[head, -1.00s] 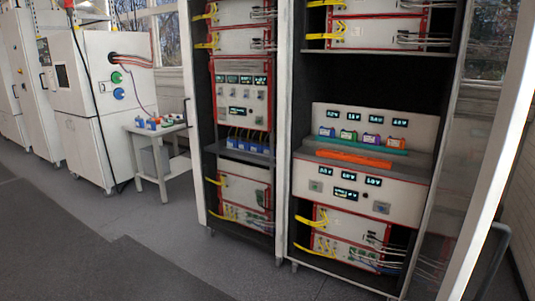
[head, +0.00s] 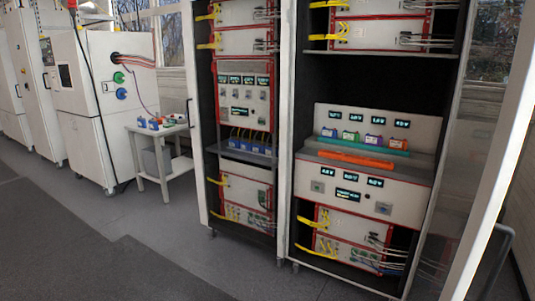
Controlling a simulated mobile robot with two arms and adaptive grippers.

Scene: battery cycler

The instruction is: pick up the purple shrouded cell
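The purple shrouded cell (head: 374,139) stands in a row of cells on the shelf of the right rack, in front of a panel with small displays. A green cell (head: 350,135) is to its left and an orange cell (head: 399,143) to its right. A blue cell (head: 329,132) is at the row's left end. A teal strip (head: 362,145) runs along the front of the row. Neither of my grippers is in view.
An orange bar (head: 356,159) lies on the shelf edge below the teal strip. The left rack (head: 243,150) holds several blue cells. A small white table (head: 160,130) carries blue items. Grey floor (head: 180,240) in front is clear. A glass door (head: 470,150) stands at the right.

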